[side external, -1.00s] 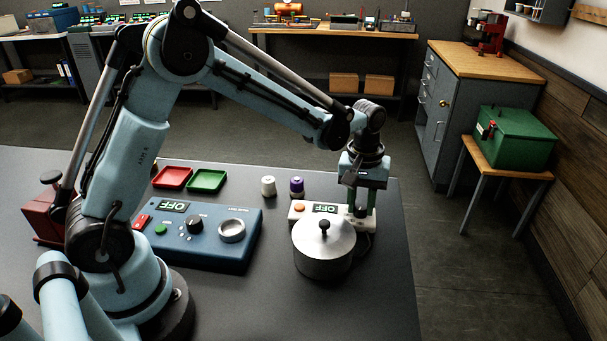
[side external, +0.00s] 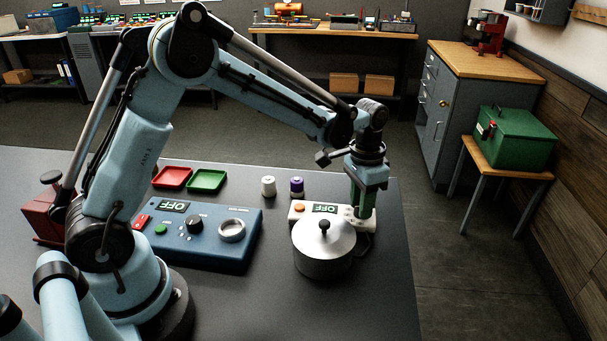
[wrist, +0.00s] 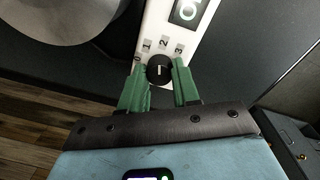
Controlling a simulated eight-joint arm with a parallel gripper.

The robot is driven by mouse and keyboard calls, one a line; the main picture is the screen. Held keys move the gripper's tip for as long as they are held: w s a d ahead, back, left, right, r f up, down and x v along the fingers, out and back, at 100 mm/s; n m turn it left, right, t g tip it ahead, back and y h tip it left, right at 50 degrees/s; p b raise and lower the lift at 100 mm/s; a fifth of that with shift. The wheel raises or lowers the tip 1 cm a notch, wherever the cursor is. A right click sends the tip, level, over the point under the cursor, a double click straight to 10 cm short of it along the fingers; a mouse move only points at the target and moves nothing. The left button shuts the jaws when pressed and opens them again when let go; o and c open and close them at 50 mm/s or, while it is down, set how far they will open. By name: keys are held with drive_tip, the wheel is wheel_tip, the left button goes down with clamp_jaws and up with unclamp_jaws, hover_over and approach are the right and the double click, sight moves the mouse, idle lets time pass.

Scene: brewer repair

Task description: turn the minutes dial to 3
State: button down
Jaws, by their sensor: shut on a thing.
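The minutes dial (wrist: 160,68) is a small black knob on a white timer unit (side external: 297,218), with the numbers 0, 1, 2 and 3 around it in the wrist view. A short pale line on the knob runs roughly up the picture, toward the 2 side; its exact setting is hard to read. My gripper (wrist: 160,78) has its green fingers on both sides of the knob, shut on it. In the side view my gripper (side external: 363,212) points down at the unit's right end, and the fingers hide the dial. The unit's display (side external: 325,208) reads OFF.
A lidded metal pot (side external: 323,255) stands close in front of the unit. A blue control box (side external: 200,250) with a black knob is to the left. White and purple-topped small items (side external: 297,186) stand behind. The table's right edge is near.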

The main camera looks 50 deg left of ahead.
drive_tip(key=m, duration=0.4)
drive_tip(key=shift+m, duration=0.3)
drive_tip(key=m, duration=0.4)
drive_tip(key=shift+m, duration=0.3)
drive_tip(key=c, duration=0.8)
unclamp_jaws()
drive_tip(key=shift+r, duration=0.1)
drive_tip(key=r, duration=1.2)
drive_tip(key=shift+w, duration=0.25)
